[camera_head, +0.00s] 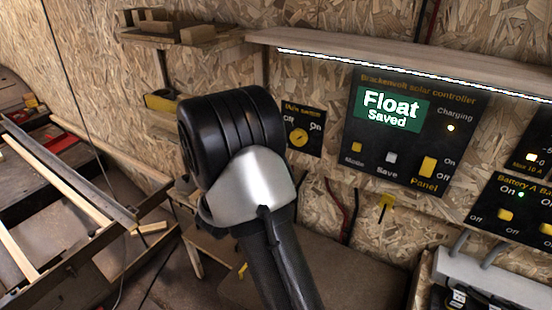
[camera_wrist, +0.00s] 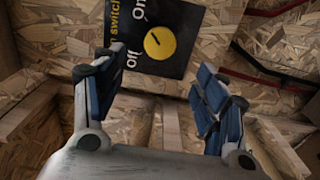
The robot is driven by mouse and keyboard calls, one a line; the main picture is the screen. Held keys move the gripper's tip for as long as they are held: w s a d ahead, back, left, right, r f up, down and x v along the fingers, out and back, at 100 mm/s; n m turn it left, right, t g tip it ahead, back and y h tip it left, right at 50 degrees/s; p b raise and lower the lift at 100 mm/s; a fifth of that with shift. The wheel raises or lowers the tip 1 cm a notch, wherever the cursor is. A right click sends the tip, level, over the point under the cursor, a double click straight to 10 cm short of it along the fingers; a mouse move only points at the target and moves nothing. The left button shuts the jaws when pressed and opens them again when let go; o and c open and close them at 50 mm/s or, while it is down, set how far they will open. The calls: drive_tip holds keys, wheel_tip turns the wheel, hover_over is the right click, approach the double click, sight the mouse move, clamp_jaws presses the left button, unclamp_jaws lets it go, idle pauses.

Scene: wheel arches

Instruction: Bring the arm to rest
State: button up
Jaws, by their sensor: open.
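My arm stands in the middle of the head view, with a black joint and a silver-white cover in front of the wall. My gripper does not show clearly there. In the wrist view my gripper (camera_wrist: 160,85) is open, with its two blue-padded fingers wide apart and nothing between them. Beyond the fingers is a black switch panel (camera_wrist: 190,20) with a round yellow knob (camera_wrist: 160,43), marked On and Off. The fingers look apart from the knob. The same panel shows in the head view (camera_head: 314,118), just right of my arm.
The solar controller panel (camera_head: 413,150) reads "Float Saved" and has a lit Charging lamp. A lit wooden shelf (camera_head: 400,60) juts out above it. A battery panel (camera_head: 515,212) is at the right. A small shelf with wooden blocks (camera_head: 180,36) is upper left. A metal frame (camera_head: 75,165) stands at left.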

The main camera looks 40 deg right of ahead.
drive_tip(key=s+a+r+m+g+y, duration=0.2)
drive_tip(key=s+a+g+y, duration=0.15)
drive_tip(key=s, duration=0.55)
drive_tip(key=s+a+r+m+g+y, duration=0.3)
drive_tip(key=s+a, duration=0.1)
drive_tip(key=s, duration=0.5)
drive_tip(key=s+a+t+y, duration=0.2)
drive_tip(key=a+y, duration=0.1)
drive_tip(key=a, duration=0.5)
drive_tip(key=s+a+n+t+y, duration=0.1)
drive_tip(key=a+y, duration=0.3)
drive_tip(key=a, duration=0.4)
drive_tip(key=s+a+n+t+y, duration=0.1)
drive_tip(key=s+a+t+y, duration=0.2)
drive_tip(key=a, duration=0.5)
drive_tip(key=shift+f+y, duration=0.35)
drive_tip(key=shift+y, duration=0.1)
drive_tip(key=shift+a, duration=0.1)
